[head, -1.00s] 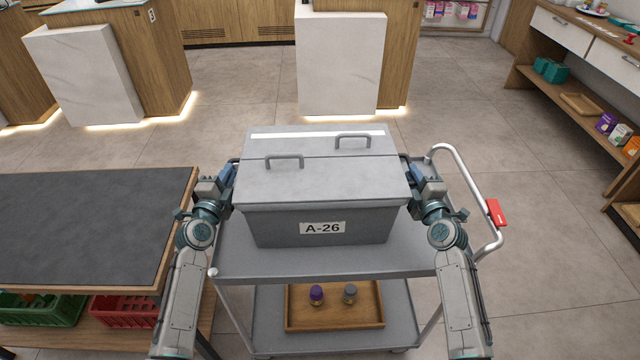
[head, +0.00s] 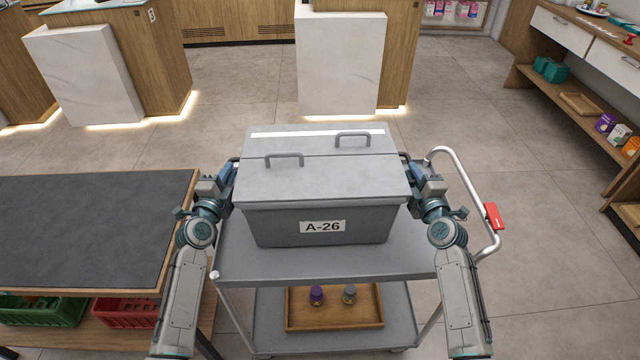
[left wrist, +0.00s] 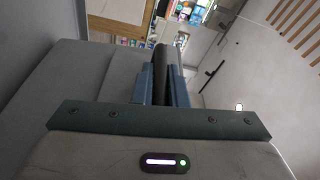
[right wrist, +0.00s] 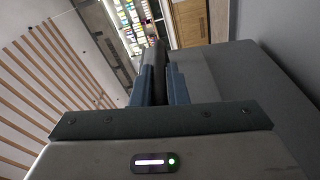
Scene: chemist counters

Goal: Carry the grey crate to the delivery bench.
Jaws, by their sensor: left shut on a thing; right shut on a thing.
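The grey crate (head: 315,222), lidded and labelled A-26, is level at the top deck of a grey trolley (head: 325,264). Whether its base touches the deck or is just clear of it, I cannot tell. My left gripper (head: 232,172) is shut on the handle at the crate's left side; the dark handle bar (left wrist: 160,62) shows between its fingers in the left wrist view. My right gripper (head: 408,172) is shut on the opposite handle, whose bar (right wrist: 160,62) shows in the right wrist view. No bench is marked as the delivery bench.
A dark-topped bench (head: 85,225) stands close at the left, with green (head: 40,310) and red (head: 125,312) crates below. The trolley's push handle (head: 470,190) is at the right. A wooden tray (head: 335,322) with two bottles sits on its lower shelf. Open floor (head: 230,90) lies beyond.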

